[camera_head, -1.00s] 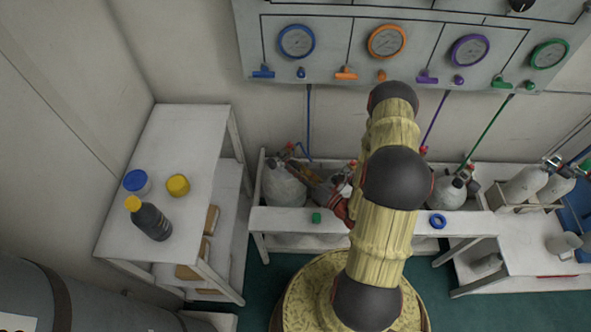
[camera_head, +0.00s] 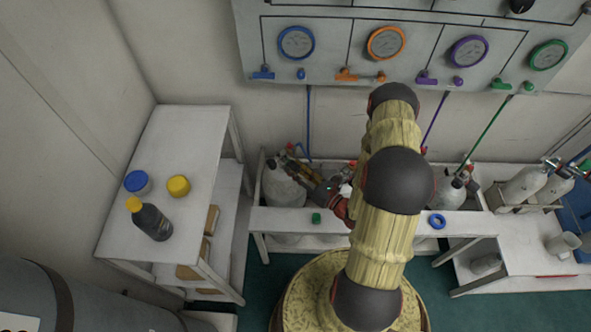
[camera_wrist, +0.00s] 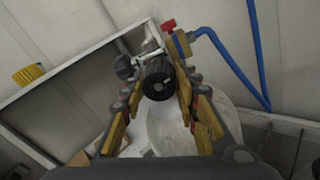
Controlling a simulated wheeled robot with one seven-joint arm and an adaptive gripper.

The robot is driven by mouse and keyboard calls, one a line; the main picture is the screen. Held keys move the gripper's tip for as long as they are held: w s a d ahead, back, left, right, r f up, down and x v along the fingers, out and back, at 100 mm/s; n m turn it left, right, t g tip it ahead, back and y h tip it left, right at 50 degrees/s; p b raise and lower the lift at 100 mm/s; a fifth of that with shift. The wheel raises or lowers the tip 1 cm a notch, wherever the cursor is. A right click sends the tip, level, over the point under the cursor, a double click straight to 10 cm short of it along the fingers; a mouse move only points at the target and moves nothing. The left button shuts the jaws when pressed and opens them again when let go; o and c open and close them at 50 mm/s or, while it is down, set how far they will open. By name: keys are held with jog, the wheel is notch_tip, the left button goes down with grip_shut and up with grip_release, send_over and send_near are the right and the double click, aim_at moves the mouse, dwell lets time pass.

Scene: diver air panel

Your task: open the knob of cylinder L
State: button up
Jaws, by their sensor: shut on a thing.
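The cylinder with the blue hose (camera_head: 283,187), pale grey, stands at the left end of the white rack; I take it as cylinder L. In the wrist view its pale body (camera_wrist: 168,125) shows below its valve. The black round knob (camera_wrist: 157,80) faces the wrist camera. My gripper (camera_wrist: 159,90) has one yellow-and-grey finger on each side of this knob and is shut on it. In the head view my gripper (camera_head: 297,165) reaches the cylinder's top from the right; the knob is hidden there.
A red tap (camera_wrist: 168,25) and a blue hose (camera_wrist: 232,62) are close by the valve. The gauge panel (camera_head: 330,60) is above.

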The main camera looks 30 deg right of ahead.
jog(key=n, duration=0.3)
jog(key=shift+n, duration=0.3)
jog(key=n, duration=0.3)
jog(key=n+h+b, duration=0.1)
jog(key=n, duration=0.5)
jog(key=shift+d+n+b, duration=0.1)
jog(key=shift+n+b, duration=0.2)
jog(key=n+b, duration=0.1)
jog(key=n, duration=0.2)
jog(key=n+b, duration=0.1)
jog(key=n, duration=0.2)
jog(key=shift+n+h+b, duration=0.3)
jog(key=shift+n, duration=0.1)
jog(key=n+b, duration=0.2)
jog(key=n, duration=0.1)
jog(key=shift+r+n+b, duration=0.1)
jog(key=shift+n+b, duration=0.65)
jog(key=shift+n, duration=0.95)
